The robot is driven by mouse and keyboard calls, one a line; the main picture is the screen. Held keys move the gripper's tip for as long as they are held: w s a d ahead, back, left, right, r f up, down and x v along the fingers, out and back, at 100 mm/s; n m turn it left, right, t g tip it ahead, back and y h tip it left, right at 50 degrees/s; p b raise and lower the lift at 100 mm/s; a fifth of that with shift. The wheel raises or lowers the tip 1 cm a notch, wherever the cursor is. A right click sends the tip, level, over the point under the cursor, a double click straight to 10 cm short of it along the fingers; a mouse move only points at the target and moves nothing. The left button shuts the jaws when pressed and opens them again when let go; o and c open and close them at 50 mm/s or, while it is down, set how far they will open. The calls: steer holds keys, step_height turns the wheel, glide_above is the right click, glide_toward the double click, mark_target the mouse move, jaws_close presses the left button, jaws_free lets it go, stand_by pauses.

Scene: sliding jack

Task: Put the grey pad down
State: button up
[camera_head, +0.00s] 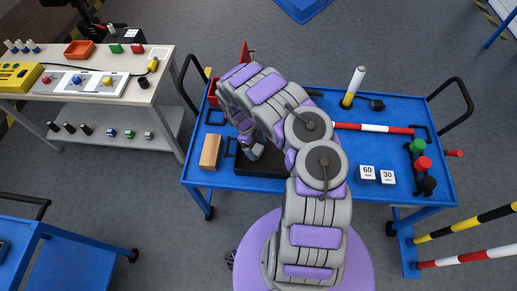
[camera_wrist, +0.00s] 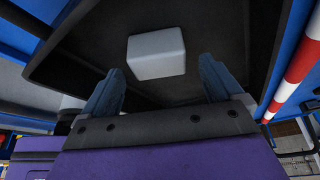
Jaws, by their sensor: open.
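The grey pad (camera_wrist: 157,53), a pale block, lies on the floor of a black tray (camera_wrist: 75,60) in the wrist view. My gripper (camera_wrist: 160,82) is open, its two bluish fingers spread wide. The pad shows just past the fingertips, roughly between their lines, and neither finger touches it. In the head view the black tray (camera_head: 262,185) is on the blue cart, partly under my arm. My gripper (camera_head: 250,150) is low at its back left. I cannot make out the pad there.
The blue cart (camera_head: 340,207) also bears a tan block (camera_head: 210,152) left of the tray, a red-white bar (camera_head: 372,127), a white-yellow post (camera_head: 353,88), and boxes marked 60 (camera_head: 367,173) and 30 (camera_head: 388,177). Red and green knobs (camera_head: 422,163) stand at right. A bench (camera_head: 140,92) is at left.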

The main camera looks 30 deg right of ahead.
steer(key=p+v, duration=0.1)
steer(key=v, duration=0.9)
step_height(320, 180, up, 12)
steer(key=n, duration=0.4)
glide_above(258, 147)
steer(key=s+a+r+n, duration=0.2)
steer(key=s+r+n, duration=0.5)
steer(key=r, duration=0.6)
steer(key=s+a+r+n+y, duration=0.1)
steer(key=s+a+r+n, duration=0.2)
steer(key=s+n, duration=0.3)
steer(key=s+a+r+n+t, duration=0.1)
steer(key=s+a+r+n, duration=0.2)
steer(key=s, duration=0.8)
steer(key=s+a+r+n+t+y, duration=0.1)
steer(key=s+a+r+n, duration=0.3)
steer(key=s+n, duration=0.5)
steer(key=a, duration=0.2)
steer(key=shift+a+y, duration=0.3)
